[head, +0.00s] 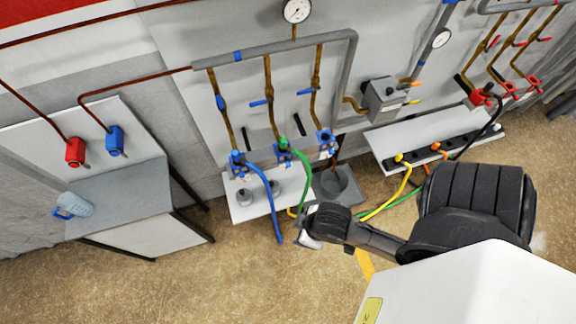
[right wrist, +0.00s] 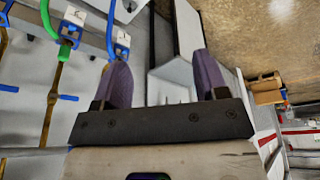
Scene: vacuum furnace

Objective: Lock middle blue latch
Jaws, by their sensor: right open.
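Three blue latches sit in a row under the grey pipe manifold in the head view. The middle blue latch (head: 284,155) is at the coupling of the green hose (head: 303,178); its exact lever position is too small to tell. In the right wrist view, the middle latch (right wrist: 70,28) shows at upper left by the green coupling. My left gripper is not in view.
A white shelf (head: 245,205) stands below the latches. The blue hose (head: 270,200) hangs in front of it. A second hose bench (head: 420,130) is at right. The floor in front is mostly clear.

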